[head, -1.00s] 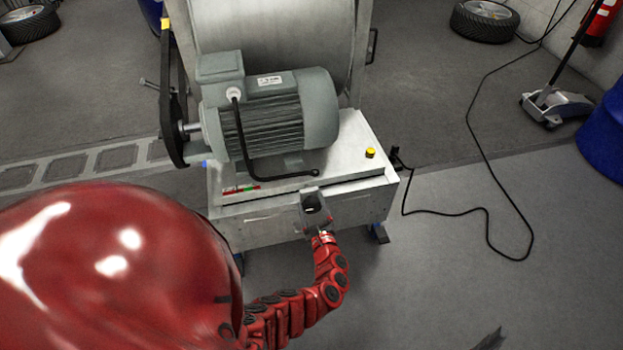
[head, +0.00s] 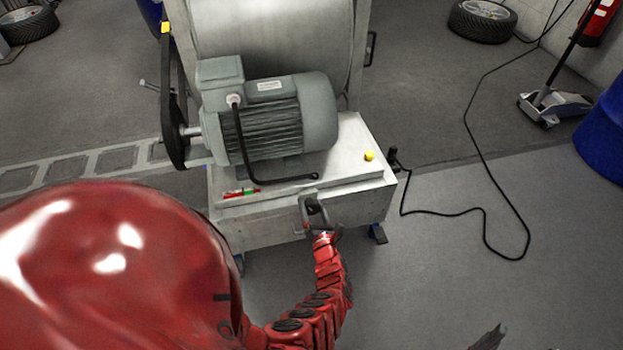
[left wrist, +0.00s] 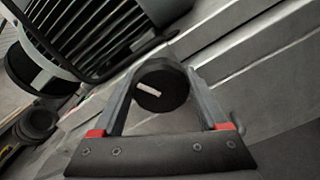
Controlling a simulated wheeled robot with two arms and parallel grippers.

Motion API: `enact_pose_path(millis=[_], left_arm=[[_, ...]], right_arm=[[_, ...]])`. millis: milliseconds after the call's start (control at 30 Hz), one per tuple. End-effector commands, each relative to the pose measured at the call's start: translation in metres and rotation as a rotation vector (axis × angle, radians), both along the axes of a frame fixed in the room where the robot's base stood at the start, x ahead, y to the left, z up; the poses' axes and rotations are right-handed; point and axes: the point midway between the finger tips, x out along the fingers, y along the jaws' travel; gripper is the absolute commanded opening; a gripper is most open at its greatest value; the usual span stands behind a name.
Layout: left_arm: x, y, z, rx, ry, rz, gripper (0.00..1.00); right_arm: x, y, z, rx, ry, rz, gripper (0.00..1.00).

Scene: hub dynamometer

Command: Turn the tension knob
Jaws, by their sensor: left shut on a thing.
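The tension knob (left wrist: 158,88) is a round black knob with a white mark, seen in the left wrist view on the front of the grey machine base. The white mark lies at a slant. My left gripper (head: 313,207) is shut on the knob, one finger on each side of it. In the head view the gripper largely hides the knob. My right gripper (head: 490,338) shows only as a grey tip at the bottom edge, so its jaws cannot be judged.
A grey electric motor (head: 280,118) sits on the machine base (head: 345,210), with a yellow button (head: 369,155) and a small red and green strip (head: 241,192) on top. A black cable (head: 455,212) lies on the floor to the right, where the floor is otherwise largely clear.

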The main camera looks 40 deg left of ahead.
Motion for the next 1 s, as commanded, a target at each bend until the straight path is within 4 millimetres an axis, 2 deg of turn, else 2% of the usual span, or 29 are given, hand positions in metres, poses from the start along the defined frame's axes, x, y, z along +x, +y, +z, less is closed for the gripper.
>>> enact_pose_path(millis=[500, 1000], left_arm=[[0.0012, -0.0017, -0.0011, 0.223, 0.262, -0.001, 0.2], [0.0013, -0.0012, -0.0007, 0.269, 0.315, -0.002, 0.2]], right_arm=[[-0.0001, 0.0, -0.007, 0.0, 0.0, 0.0, 0.75], [0.0, 0.0, -0.0078, 0.0, 0.0, 0.0, 0.75]])
